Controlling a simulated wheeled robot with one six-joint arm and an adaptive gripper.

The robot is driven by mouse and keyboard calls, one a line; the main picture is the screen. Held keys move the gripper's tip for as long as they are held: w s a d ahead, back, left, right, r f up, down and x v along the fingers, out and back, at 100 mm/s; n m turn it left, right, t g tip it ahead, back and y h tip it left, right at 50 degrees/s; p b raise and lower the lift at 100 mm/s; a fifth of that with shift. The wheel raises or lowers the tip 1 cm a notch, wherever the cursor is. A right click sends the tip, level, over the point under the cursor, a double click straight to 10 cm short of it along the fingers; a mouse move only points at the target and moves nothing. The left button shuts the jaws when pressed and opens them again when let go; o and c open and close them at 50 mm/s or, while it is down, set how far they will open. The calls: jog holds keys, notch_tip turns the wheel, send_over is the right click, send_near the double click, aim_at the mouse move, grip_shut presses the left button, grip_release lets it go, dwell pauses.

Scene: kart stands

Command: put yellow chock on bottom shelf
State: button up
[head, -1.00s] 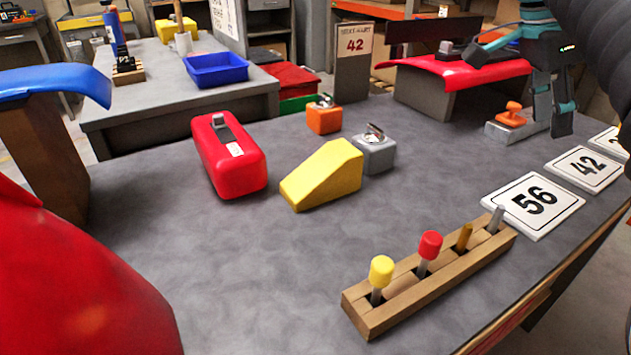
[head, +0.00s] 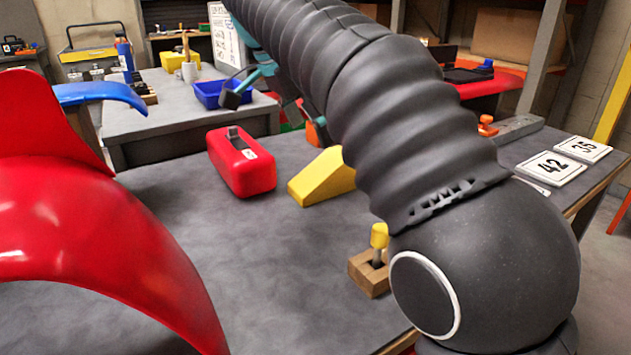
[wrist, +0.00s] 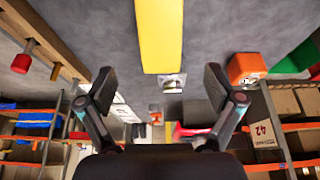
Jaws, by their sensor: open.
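The yellow chock (head: 322,177), a wedge-shaped block, lies on the grey table top (head: 200,230); its right end is hidden behind my arm in the head view. In the wrist view the chock (wrist: 160,35) runs down from the top edge, centred between my fingers. My gripper (wrist: 159,90) is open and empty, its fingers apart on either side of the chock's line, with no contact visible. In the head view my arm hides most of the gripper. I cannot tell which shelf is the bottom one; shelving (wrist: 290,100) shows in the wrist view's background.
A red box-like block (head: 240,165) stands left of the chock. A silver-topped block (wrist: 171,82) and an orange block (wrist: 245,67) are near it. A wooden holder (head: 366,275) with a yellow-topped peg (head: 379,236) is nearer me. Number cards (head: 553,168) lie at right.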

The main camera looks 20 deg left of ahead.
aim_at(324, 165)
jog(key=b+x, duration=0.2)
jog(key=x, duration=0.9)
jog(key=shift+s, duration=0.1)
jog(key=c, duration=1.6)
jog(key=shift+r, duration=0.1)
notch_tip(324, 165, up, 10)
jog(key=shift+a+f+p, duration=0.1)
jog(key=shift+p, duration=1.15)
